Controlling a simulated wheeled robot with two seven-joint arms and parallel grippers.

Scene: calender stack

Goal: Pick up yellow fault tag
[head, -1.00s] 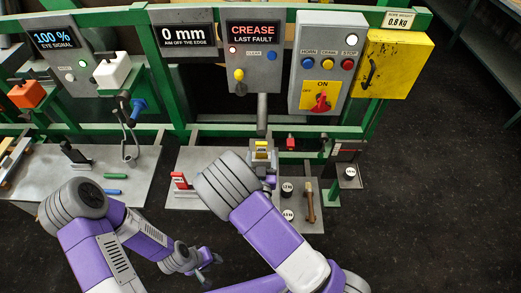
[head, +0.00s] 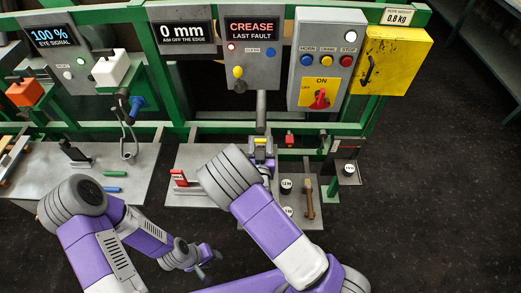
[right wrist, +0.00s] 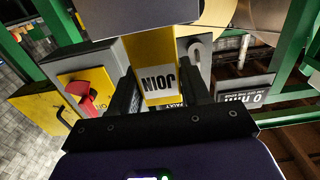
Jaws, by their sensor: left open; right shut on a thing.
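The yellow fault tag (right wrist: 160,78) is between the fingers of my right gripper (right wrist: 161,88) in the right wrist view. In the head view a small yellow patch of the tag (head: 261,140) shows at my right gripper (head: 262,150), beyond my purple arm and below the grey lever. The right fingers are shut on the tag. Whether its lower end touches the table is hidden. My left gripper (head: 203,264) is open and empty, low in front of the tables.
A red tag (head: 180,178) stands at the left of the grey table (head: 195,158). Weights (head: 286,186) and a wooden-handled tool (head: 308,200) lie to the right of my right arm. Control boxes (head: 327,60) and a yellow box (head: 393,60) hang behind on the green frame.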

